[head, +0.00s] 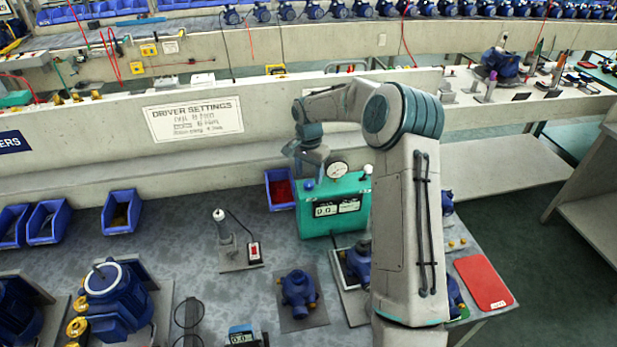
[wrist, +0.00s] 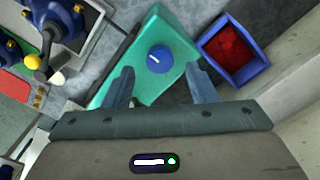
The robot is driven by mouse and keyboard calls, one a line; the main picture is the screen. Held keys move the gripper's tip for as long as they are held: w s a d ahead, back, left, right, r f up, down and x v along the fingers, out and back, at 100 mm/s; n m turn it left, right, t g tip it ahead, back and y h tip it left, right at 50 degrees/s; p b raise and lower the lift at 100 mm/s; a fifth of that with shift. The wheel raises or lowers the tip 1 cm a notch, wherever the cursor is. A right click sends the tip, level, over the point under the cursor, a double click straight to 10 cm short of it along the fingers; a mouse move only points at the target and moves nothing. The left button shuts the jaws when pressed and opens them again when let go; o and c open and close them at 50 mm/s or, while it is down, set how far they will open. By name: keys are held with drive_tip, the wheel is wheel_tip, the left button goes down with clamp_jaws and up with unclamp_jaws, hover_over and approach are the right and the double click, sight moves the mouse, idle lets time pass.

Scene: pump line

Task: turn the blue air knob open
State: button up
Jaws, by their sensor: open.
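The blue air knob (head: 308,185) sits on top of the green box (head: 318,222), at its left end in the head view. In the wrist view the knob (wrist: 159,58) is round with a short white mark, on the green top face (wrist: 128,72). My gripper (head: 306,168) is above the knob, pointing down. In the wrist view its two fingers (wrist: 159,72) are apart, one on each side of the knob, with clear gaps and nothing held. I cannot tell how high the fingertips are above the box.
A round gauge (head: 337,170) stands on the box beside the knob. A blue bin with red contents (head: 280,190) is at its left; it also shows in the wrist view (wrist: 257,72). A screwdriver on a stand (head: 222,228) and a blue pump (head: 298,290) stand in front.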

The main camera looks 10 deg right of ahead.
sight(309, 183)
drive_tip(key=shift+f, duration=1.6)
drive_tip(key=c, duration=1)
